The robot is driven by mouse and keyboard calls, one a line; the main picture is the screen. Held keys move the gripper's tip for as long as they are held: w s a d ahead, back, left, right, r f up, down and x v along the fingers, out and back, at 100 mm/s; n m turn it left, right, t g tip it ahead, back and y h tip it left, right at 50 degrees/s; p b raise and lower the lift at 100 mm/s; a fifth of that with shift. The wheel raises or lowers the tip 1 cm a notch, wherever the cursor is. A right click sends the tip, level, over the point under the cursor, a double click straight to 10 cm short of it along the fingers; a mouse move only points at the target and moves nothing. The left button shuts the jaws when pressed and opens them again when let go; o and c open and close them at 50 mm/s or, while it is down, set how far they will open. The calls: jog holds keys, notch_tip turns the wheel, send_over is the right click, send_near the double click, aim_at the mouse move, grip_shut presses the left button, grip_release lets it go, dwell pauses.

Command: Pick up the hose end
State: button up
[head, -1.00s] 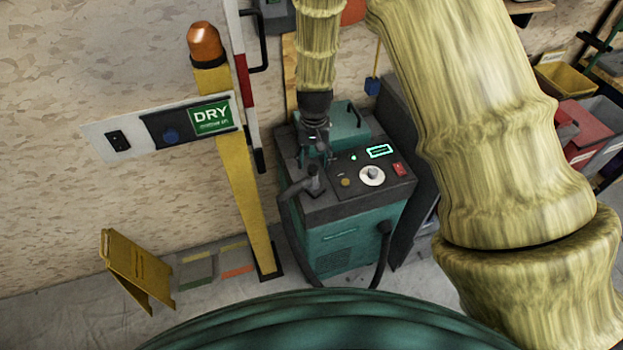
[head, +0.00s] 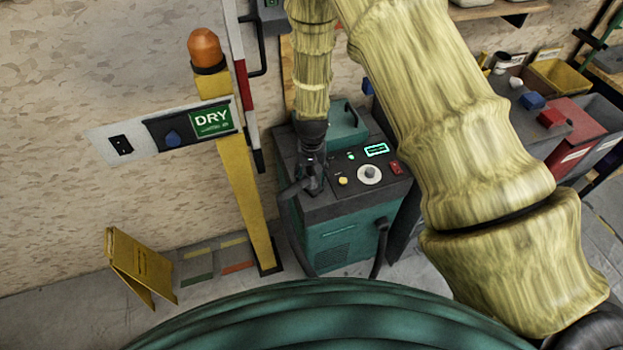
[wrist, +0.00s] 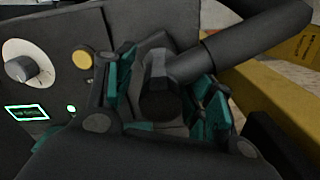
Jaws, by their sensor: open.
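The hose end (wrist: 160,97) is a dark grey, blunt cylinder with a bent hose running from it to the upper right in the wrist view. In the head view the hose end (head: 298,187) is at the top left of the teal and grey machine (head: 345,240), partly hidden by my gripper. My gripper (head: 313,182) points down over it. In the wrist view my gripper (wrist: 168,88) is open, with a teal-padded finger on either side of the hose end. I cannot tell whether either pad touches it.
The machine's panel has a white dial (head: 370,174), a yellow button (head: 342,181) and a lit display (head: 376,150). A yellow post (head: 247,195) with a DRY sign (head: 211,120) stands left of it. A folded yellow floor sign (head: 140,265) stands further left. Bins (head: 575,135) are at right.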

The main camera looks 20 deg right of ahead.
jog(key=shift+f, duration=0.45)
grip_shut()
jog(key=shift+r, duration=0.1)
jog(key=shift+r+b, duration=0.9)
jog(key=shift+r, duration=0.3)
jog(key=s+r+b, duration=0.2)
jog(key=s+b, duration=0.3)
jog(key=s, duration=1.1)
jog(key=shift+d+r, duration=0.2)
jog(key=shift+d, duration=0.1)
